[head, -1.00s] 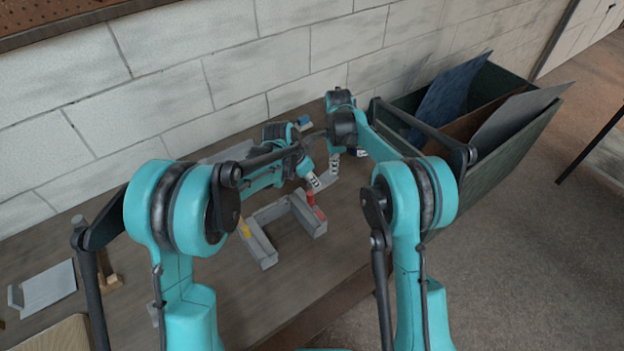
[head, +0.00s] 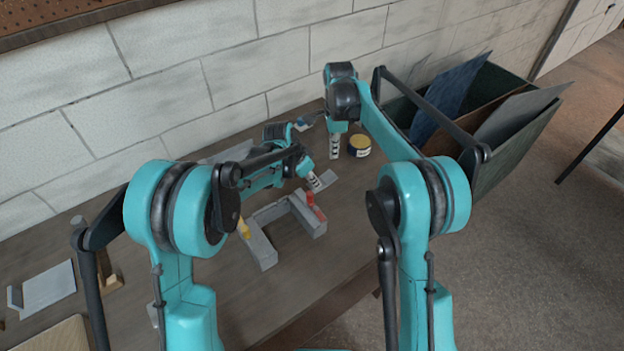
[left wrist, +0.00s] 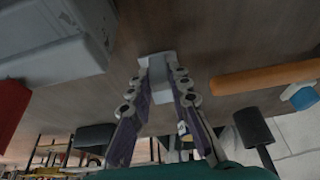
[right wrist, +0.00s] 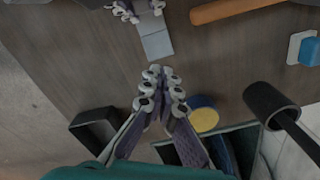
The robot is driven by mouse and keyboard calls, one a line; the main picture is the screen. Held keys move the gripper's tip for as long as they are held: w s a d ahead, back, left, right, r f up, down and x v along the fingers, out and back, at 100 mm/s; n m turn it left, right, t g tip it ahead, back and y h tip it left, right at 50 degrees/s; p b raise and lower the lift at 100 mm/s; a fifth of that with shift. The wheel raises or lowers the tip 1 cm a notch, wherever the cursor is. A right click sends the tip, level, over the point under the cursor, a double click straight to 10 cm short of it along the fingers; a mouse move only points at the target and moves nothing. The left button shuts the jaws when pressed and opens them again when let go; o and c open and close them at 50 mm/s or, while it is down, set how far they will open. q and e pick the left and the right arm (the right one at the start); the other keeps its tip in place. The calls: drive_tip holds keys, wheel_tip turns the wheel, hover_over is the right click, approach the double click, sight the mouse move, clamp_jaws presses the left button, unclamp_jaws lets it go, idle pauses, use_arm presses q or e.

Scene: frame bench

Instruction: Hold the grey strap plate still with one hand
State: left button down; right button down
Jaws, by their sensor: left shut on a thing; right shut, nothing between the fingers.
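The grey strap plate (head: 328,178) is a small flat piece over the bench, just behind the grey frame. My left gripper (head: 316,184) is shut on it; in the left wrist view the plate (left wrist: 156,64) sits between the fingertips (left wrist: 163,78). In the right wrist view the plate (right wrist: 157,44) extends out from the left fingers. My right gripper (head: 335,153) is shut and empty, apart from the plate and behind it; its closed fingertips (right wrist: 161,76) point toward the plate's free end. Whether the plate touches the frame is hidden.
The grey frame (head: 263,248) stands in front, with a red clamp (head: 315,207) and a yellow clamp (head: 244,229). A blue and yellow tin (head: 359,146) is right of my right gripper. A green bin (head: 520,140) with panels stands at right. An orange handle (left wrist: 265,77) lies near.

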sight(331, 175)
drive_tip(key=shift+r, duration=0.1)
idle(0.5)
drive_tip(key=shift+f, duration=3.3)
drive_tip(key=shift+f, duration=0.3)
drive_tip(key=shift+a+f, duration=0.1)
drive_tip(key=shift+f, duration=0.35)
drive_tip(key=shift+s, duration=0.1)
wheel_tip(331, 175, up, 2)
drive_tip(key=shift+r, duration=3.05)
drive_tip(key=shift+f, duration=3.3)
